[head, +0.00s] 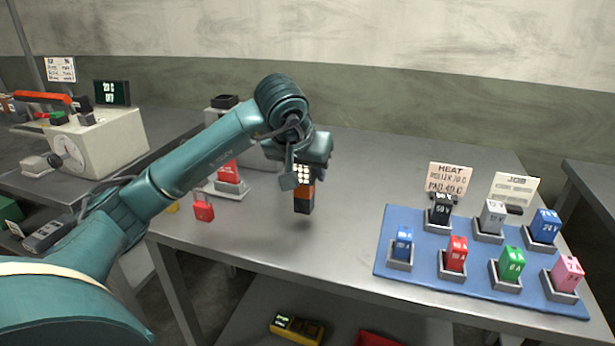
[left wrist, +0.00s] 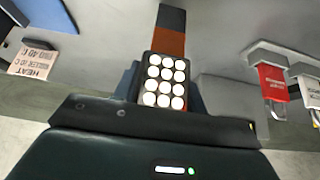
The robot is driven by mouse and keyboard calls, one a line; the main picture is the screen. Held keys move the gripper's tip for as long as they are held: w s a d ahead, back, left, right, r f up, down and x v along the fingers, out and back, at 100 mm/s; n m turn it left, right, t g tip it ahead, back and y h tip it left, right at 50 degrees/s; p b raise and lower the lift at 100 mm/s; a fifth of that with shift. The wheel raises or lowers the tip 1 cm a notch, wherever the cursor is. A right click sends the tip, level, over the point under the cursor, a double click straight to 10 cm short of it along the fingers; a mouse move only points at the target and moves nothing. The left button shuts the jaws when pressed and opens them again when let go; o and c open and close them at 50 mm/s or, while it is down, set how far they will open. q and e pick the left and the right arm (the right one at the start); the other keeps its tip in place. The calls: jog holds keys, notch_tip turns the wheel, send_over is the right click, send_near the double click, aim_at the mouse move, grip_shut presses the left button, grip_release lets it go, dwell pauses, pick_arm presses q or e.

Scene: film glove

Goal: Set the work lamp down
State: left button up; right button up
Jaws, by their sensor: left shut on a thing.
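The work lamp (head: 304,193) has an orange and black body and a panel of round white lights. My left gripper (head: 302,166) is shut on it. The lamp hangs upright below the gripper, over the middle of the grey metal table (head: 330,236). I cannot tell for sure whether its lower end touches the tabletop. In the left wrist view the lit panel of the lamp (left wrist: 165,82) faces the camera, with the orange and dark body beyond it. My right gripper is not in view.
A blue mat (head: 412,272) with several coloured blocks in grey holders lies to the right, with a HEAT card (head: 449,178) behind. A red padlock-like item (head: 204,208) and a red block (head: 229,172) stand to the left. The table between is clear.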

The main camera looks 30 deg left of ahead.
pick_arm(q)
jog(key=shift+f, duration=0.7)
jog(key=shift+f, duration=0.2)
jog(key=o, duration=1.1)
jog(key=shift+s+r, duration=0.15)
jog(key=shift+r, duration=0.35)
jog(key=v, duration=1.1)
jog(key=shift+s+r+p, duration=0.15)
jog(key=shift+p, duration=0.25)
